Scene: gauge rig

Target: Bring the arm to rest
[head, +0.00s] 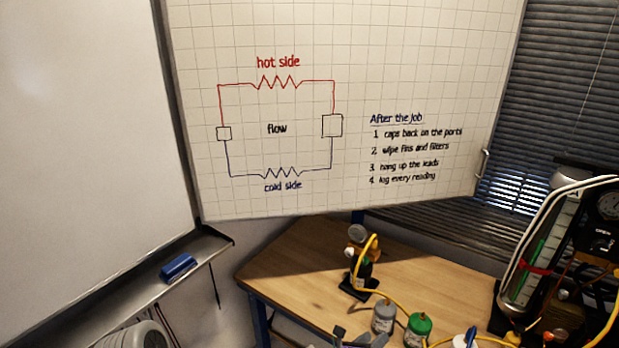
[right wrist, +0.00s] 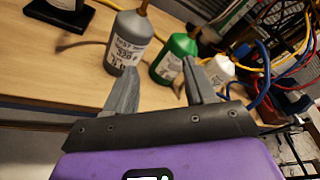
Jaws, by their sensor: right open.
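My right gripper (right wrist: 160,92) is open and empty in the right wrist view, its two grey fingers spread apart over the front of the wooden table. Its fingers also show at the bottom edge of the head view (head: 358,338). A grey labelled bottle (right wrist: 130,42) stands just beyond the left finger, and a green bottle (right wrist: 172,58) beyond the gap. I cannot tell how near the fingertips are to them. My left gripper is not in view.
The wooden table (head: 300,262) holds a small gauge stand (head: 360,265) with a yellow hose, a white bottle (head: 464,340) and a gauge rig (head: 540,255) with cables at the right. A whiteboard (head: 90,130) with a ledge and blue eraser (head: 178,267) stands left. The table's left part is clear.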

